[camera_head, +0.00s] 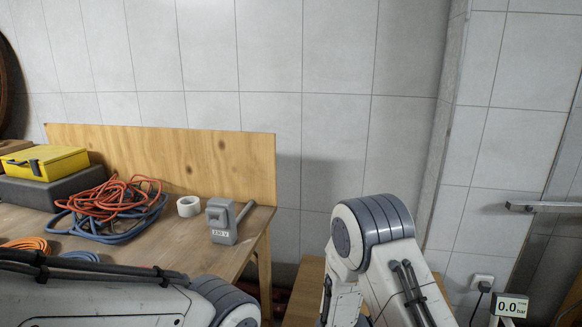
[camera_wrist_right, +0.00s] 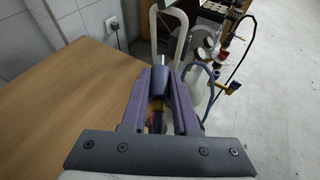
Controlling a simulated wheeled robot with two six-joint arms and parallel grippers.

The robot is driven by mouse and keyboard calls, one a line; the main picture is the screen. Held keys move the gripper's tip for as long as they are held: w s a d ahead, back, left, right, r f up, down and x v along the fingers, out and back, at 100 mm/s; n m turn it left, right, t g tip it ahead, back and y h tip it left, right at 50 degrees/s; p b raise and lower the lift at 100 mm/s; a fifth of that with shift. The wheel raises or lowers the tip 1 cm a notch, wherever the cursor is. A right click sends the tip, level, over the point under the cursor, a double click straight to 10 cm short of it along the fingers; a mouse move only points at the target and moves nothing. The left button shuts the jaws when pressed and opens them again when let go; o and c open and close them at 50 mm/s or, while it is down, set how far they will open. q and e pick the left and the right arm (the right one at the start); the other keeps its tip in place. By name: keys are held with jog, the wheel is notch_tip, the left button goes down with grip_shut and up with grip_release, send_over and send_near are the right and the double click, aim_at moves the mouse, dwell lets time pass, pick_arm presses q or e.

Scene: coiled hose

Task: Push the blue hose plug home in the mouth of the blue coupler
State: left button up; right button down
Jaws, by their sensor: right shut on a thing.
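My right gripper (camera_wrist_right: 163,76) is in the right wrist view, shut on a dark blue-grey cylinder with a thin metal tip, which looks like the hose plug (camera_wrist_right: 158,83). The tip points away from the wrist, past the fingertips. Something orange shows between the fingers behind it. Ahead and to the right is a small blue and yellow fitting (camera_wrist_right: 232,87); I cannot tell whether it is the coupler. The plug and this fitting are apart. In the head view only arm links show; both grippers are out of that view, and my left gripper is in neither view.
A wooden bench (camera_head: 180,245) holds red and blue coiled cables (camera_head: 112,207), a yellow case (camera_head: 45,160), a tape roll (camera_head: 188,206) and a grey 230 V box (camera_head: 222,220). A display (camera_head: 512,307) reads 0.0 bar. A wooden top (camera_wrist_right: 70,105) lies left of the right gripper; machinery stands ahead.

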jog(key=s+a+r+n+t+y+p, duration=0.1)
jog(key=a+r+n+t+y+p, duration=0.1)
jog(key=a+r+n+t+p, duration=0.3)
jog(key=a+r+p, duration=0.3)
jog(key=a+p, duration=0.2)
jog(key=shift+a+r+y, duration=0.3)
jog(key=shift+r, duration=0.05)
